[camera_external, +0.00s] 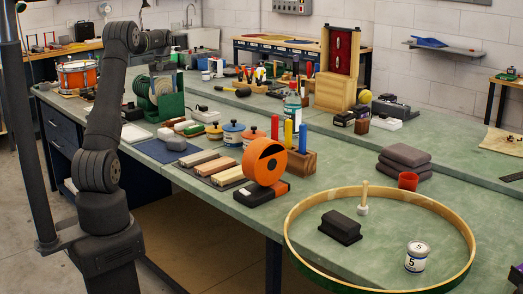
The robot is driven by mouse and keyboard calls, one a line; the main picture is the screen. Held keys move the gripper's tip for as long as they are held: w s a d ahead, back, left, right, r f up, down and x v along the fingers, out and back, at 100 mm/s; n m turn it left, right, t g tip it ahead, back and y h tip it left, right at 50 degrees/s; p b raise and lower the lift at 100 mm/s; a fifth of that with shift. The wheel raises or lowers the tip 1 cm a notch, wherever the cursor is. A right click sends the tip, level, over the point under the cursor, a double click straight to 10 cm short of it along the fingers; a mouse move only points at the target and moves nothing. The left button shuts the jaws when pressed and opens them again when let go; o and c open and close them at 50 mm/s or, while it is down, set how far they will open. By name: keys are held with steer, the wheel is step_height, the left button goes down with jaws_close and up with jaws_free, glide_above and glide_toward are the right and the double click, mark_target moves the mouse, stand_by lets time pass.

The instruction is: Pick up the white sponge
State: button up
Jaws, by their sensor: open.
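My arm rises at the left and bends over at the top. My gripper (160,72) hangs from it above the back left of the bench, near the green rack. It is open and looks empty, well apart from the white block. Its fingertips are hard to make out against the rack.
A large wooden hoop (292,223) lies at the front right.

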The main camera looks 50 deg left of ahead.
step_height(320, 180, down, 4)
steer(key=a+n+h, duration=0.1)
steer(key=a+n, duration=0.1)
steer(key=n, duration=0.2)
glide_above(166, 130)
step_height(166, 130, down, 11)
steer(key=shift+s+r, duration=0.15)
steer(key=shift+r, duration=0.05)
steer(key=shift+a+f, duration=0.1)
steer(key=shift+f, duration=3.1)
steer(key=c, duration=1)
